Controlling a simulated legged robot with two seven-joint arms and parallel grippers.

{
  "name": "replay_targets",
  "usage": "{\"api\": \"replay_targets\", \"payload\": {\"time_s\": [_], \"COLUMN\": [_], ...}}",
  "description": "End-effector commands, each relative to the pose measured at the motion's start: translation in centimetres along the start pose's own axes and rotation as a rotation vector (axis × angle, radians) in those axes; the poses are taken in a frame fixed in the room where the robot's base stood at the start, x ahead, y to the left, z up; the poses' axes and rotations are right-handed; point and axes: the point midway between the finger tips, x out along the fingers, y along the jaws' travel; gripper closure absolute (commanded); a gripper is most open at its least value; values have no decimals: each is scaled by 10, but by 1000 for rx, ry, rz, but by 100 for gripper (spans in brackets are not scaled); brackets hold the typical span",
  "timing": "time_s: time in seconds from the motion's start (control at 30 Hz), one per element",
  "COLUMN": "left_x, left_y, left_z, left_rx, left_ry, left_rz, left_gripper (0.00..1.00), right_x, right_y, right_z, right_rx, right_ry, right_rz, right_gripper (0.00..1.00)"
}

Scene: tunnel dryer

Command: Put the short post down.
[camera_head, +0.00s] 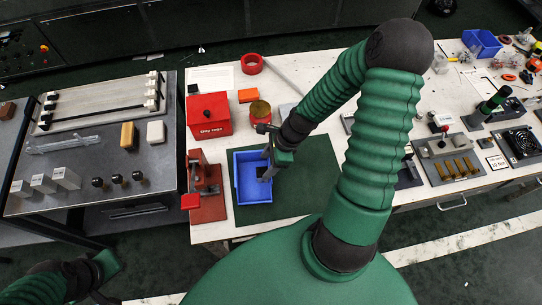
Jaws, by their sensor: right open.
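My right gripper (268,168) hangs over the blue bin (246,198) on the white table. It is open, with its dark fingers reaching down into the bin's outline. A small dark shape (262,172) shows by the fingertips; I cannot tell whether it is a finger or the short post. No post shows clearly between the fingers. The bin stands on a dark green mat (318,168). My left arm enters at the bottom left corner, but its gripper does not show.
A red box (208,115), a red vise-like fixture (204,182), an orange block (247,95) and a red ring (252,64) surround the bin. A round brown-topped container (260,110) stands behind the gripper. Brass pegs (455,168) stand at right. The mat's right part is clear.

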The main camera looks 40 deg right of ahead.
Motion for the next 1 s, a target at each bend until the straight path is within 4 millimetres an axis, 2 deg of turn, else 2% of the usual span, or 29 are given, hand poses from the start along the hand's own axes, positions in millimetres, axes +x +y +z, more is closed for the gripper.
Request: {"api": "replay_targets", "payload": {"time_s": [0.03, 0.13, 0.27, 0.37, 0.47, 0.7, 0.8, 0.9, 1.0], "left_x": [-3, -6, -7, -6, -6, -6, -6, -6, -6], "left_y": [0, 0, 0, 0, 0, 0, 0, 0, 0], "left_z": [-1, -1, -2, -2, -2, -2, -2, -2, -1], "left_rx": [0, 0, 0, 0, 0, 0, 0, 0, 0], "left_ry": [0, 0, 0, 0, 0, 0, 0, 0, 0], "left_rz": [0, 0, 0, 0, 0, 0, 0, 0, 0], "left_gripper": [100, 100, 100, 100, 100, 100, 100, 100, 100], "right_x": [-15, -34, -46, -48, -51, -80, -89, -94, -94], "right_y": [-1, 0, 2, 8, 19, 52, 64, 70, 70], "right_z": [1, 2, 4, 9, 22, 77, 96, 106, 108], "right_rx": [-2, -1, -12, -146, -492, -1673, -2014, -2184, -2224], "right_ry": [3, 4, 7, 41, 120, 302, 332, 344, 346], "right_rz": [-6, -4, -1, 11, 43, 139, 160, 171, 176], "right_gripper": [42, 42, 42, 42, 42, 42, 42, 42, 42]}}
